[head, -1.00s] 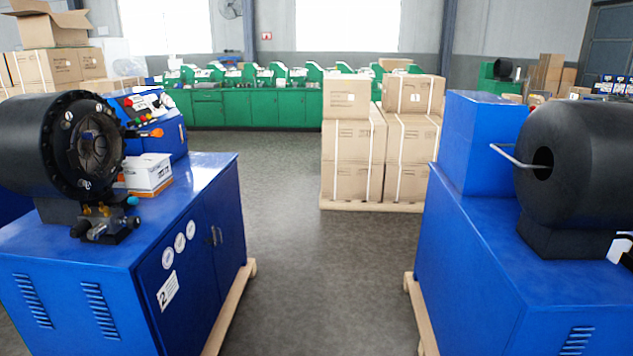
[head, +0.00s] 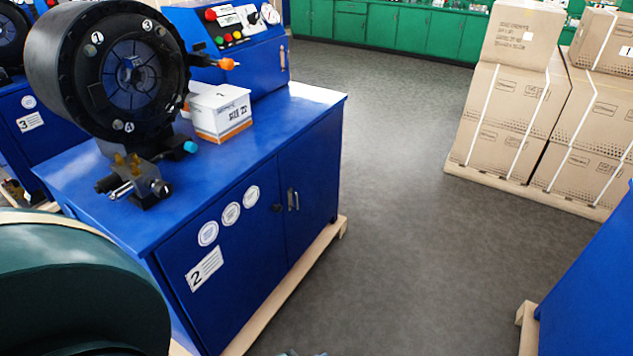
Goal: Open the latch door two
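The blue machine cabinet marked 2 (head: 110,178) stands left of centre in the head view. Its front has a wide door (head: 235,270) with a white label "2" (head: 204,269) and several round white stickers. A narrower door panel (head: 315,185) is to its right. Both look shut. Neither gripper can be made out. A small grey piece at the bottom edge is too cut off to identify.
A black crimper head (head: 60,80) and a white box (head: 221,112) stand on the cabinet. A wooden pallet (head: 290,290) runs under it. Strapped cartons (head: 510,95) stand at the right. Another blue cabinet (head: 590,280) is at lower right. Grey floor (head: 410,200) between is clear.

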